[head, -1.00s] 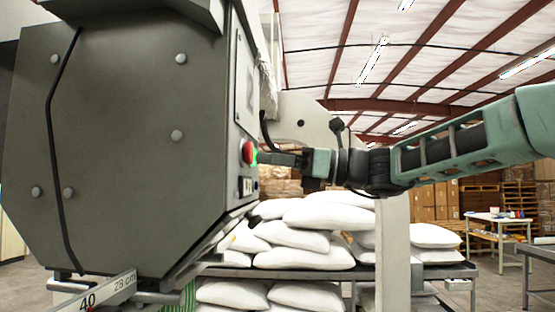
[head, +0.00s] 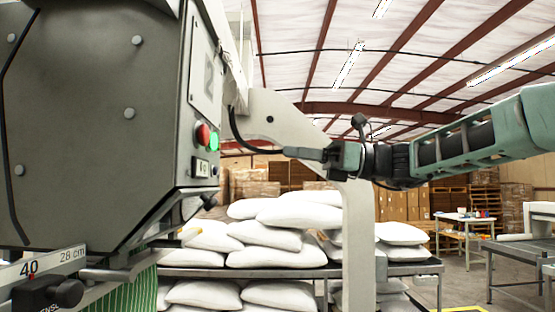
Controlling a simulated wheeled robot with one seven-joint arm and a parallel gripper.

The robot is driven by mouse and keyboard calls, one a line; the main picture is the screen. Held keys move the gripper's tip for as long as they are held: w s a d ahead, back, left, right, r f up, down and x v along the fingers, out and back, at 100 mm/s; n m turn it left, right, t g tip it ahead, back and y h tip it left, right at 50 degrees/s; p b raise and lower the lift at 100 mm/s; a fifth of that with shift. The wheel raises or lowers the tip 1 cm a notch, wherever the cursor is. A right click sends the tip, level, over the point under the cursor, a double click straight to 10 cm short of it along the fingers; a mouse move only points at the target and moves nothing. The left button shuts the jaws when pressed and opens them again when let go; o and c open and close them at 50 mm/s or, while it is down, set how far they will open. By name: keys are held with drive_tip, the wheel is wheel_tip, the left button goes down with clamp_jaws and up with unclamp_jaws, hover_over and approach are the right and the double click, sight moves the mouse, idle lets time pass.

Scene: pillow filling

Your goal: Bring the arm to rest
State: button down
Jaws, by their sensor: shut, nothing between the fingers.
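My gripper (head: 300,153) is at the end of my green and black arm, which reaches in from the right edge. The gripper points left, its fingers together with nothing between them. It hangs in the air to the right of the grey filling machine's (head: 95,120) control panel, apart from the buttons. A red button (head: 202,134) and a lit green button (head: 214,141) sit on that panel, with a small display (head: 201,168) below them.
White pillows (head: 285,214) lie stacked on a metal rack (head: 210,271) below the gripper. A pale upright post (head: 357,240) stands behind my arm. A scale bar (head: 50,262) and green striped fabric (head: 128,295) are at lower left. Worktables (head: 465,217) stand at right; the floor between is open.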

drive_tip(key=shift+d, duration=0.4)
drive_tip(key=s+a+f+n+g+h, duration=0.1)
drive_tip(key=s+a+f+n+h, duration=0.1)
drive_tip(key=s+f+n+h, duration=0.5)
drive_tip(key=s+a+f+g, duration=0.15)
drive_tip(key=s+f, duration=0.35)
drive_tip(key=f, duration=0.7)
drive_tip(key=s+a+f+n+h, duration=0.2)
drive_tip(key=s+f+n+h, duration=0.2)
drive_tip(key=s+f, duration=0.4)
drive_tip(key=s+d+f+n+h, duration=0.4)
drive_tip(key=s+d+f+n, duration=0.2)
drive_tip(key=f+n, duration=0.1)
drive_tip(key=s+d+f+n+t+h, duration=0.1)
drive_tip(key=s+d+f+n+h, duration=0.2)
drive_tip(key=s+d+f+n, duration=0.3)
wheel_tip(320, 180, down, 3)
drive_tip(key=shift+d+f+n+h+b, duration=0.15)
drive_tip(key=shift+d+n+h+b, duration=0.25)
drive_tip(key=shift+d+n, duration=0.6)
